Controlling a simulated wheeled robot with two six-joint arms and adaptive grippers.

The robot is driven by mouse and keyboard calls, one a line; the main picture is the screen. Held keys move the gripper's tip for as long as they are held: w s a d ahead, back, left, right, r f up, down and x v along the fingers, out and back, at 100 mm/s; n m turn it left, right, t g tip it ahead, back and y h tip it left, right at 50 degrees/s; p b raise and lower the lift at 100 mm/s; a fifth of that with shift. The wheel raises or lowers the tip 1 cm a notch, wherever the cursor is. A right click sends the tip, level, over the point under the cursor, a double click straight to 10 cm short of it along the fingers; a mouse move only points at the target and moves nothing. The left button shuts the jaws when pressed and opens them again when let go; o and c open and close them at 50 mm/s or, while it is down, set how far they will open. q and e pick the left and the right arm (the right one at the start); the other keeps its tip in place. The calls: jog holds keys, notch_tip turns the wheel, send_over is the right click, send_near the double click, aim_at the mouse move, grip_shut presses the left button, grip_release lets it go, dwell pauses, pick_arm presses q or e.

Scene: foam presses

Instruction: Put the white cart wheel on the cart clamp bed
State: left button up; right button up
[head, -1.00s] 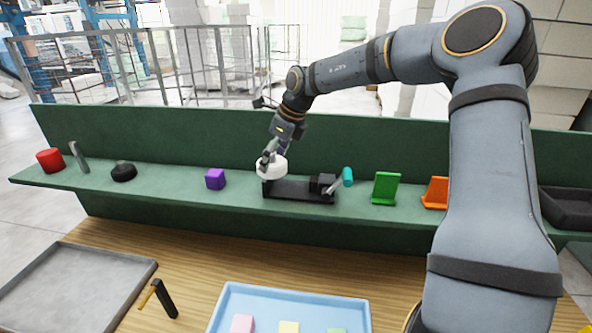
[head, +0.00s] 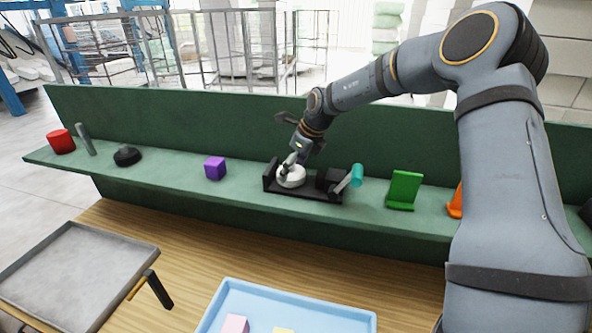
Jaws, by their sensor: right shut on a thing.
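The white cart wheel (head: 291,178) is at the left part of the black cart clamp bed (head: 312,195), between its left end wall and the dark block at its right. It looks low and down on the bed, though its underside is hidden. My right gripper (head: 288,167) reaches down from above and is shut on the wheel. The clamp has a lever with a teal handle (head: 356,174) at its right end, tilted up to the right. My left gripper is not in view.
On the green shelf stand a red cylinder (head: 61,142), a grey post (head: 86,139), a black round piece (head: 127,156), a purple cube (head: 215,168) and a green stand (head: 404,190). A grey tray (head: 75,280) and a blue tray (head: 290,302) are on the wooden table.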

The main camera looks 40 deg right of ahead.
aim_at(299, 175)
jog(key=shift+a+r, duration=0.1)
jog(key=shift+a, duration=0.15)
jog(key=shift+s+a+b, duration=0.1)
jog(key=shift+a+b, duration=0.2)
jog(key=shift+a, duration=0.15)
jog(key=o, duration=1.1)
jog(key=shift+o, duration=1.4)
jog(key=shift+d, duration=0.15)
jog(key=shift+o, duration=0.3)
jog(key=shift+d+f, duration=0.2)
jog(key=shift+a+r, duration=0.1)
jog(key=shift+r+p, duration=0.2)
jog(key=shift+p, duration=0.1)
jog(key=shift+r, duration=0.25)
jog(key=b+v, duration=0.2)
jog(key=v, duration=0.4)
jog(key=shift+b, duration=0.3)
pick_arm(q)
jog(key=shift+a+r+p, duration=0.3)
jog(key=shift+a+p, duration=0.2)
jog(key=shift+p, duration=0.45)
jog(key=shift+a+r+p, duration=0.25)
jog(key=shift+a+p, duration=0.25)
jog(key=shift+p, duration=0.45)
pick_arm(e)
jog(key=shift+v, duration=2.8)
